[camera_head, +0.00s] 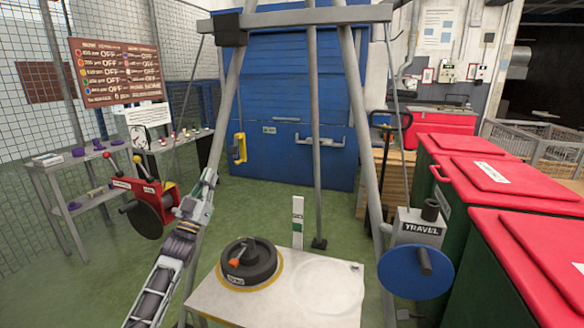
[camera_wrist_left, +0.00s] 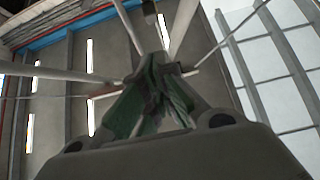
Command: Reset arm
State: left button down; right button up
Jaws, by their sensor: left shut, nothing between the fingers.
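My left arm rises from the bottom left in the head view. My left gripper (camera_head: 209,175) is at its upper end, pointing up, in front of the frame's left leg as seen from the head. In the left wrist view the gripper's fingers (camera_wrist_left: 160,65) come together at the tips with nothing between them, against the ceiling. My right gripper is in neither view.
A dark round turntable (camera_head: 248,262) sits on a pale table (camera_head: 205,300). A grey frame (camera_head: 352,80) stands over it. A red winch (camera_head: 148,213) is left of my gripper; a blue TRAVEL wheel (camera_head: 405,272) is right. Red-lidded bins (camera_head: 495,175) line the right side.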

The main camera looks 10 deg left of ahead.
pick_arm(q)
jog(key=w+a+f+g+y, duration=0.1)
jog(key=w+f+g+y, duration=0.15)
jog(key=f+g, duration=0.4)
jog(key=w+a+f+g+y, duration=0.1)
jog(key=a+f+g+y, duration=0.2)
jog(key=f, duration=0.6)
jog(key=s+d+f+m+g+h, duration=0.15)
jog(key=s+d+f+g, duration=0.35)
jog(key=s+d+f, duration=0.75)
jog(key=s+d+f+g+h, duration=0.2)
jog(key=s+d+f+g, duration=0.4)
jog(key=s+d+f, duration=0.65)
jog(key=s+d+f+g+p, duration=0.1)
jog(key=s+d+f+g, duration=0.1)
jog(key=s+f, duration=1.2)
jog(key=shift+s+d+g+h, duration=0.25)
jog(key=shift+s+g+h, duration=0.15)
jog(key=shift+s+g, duration=0.45)
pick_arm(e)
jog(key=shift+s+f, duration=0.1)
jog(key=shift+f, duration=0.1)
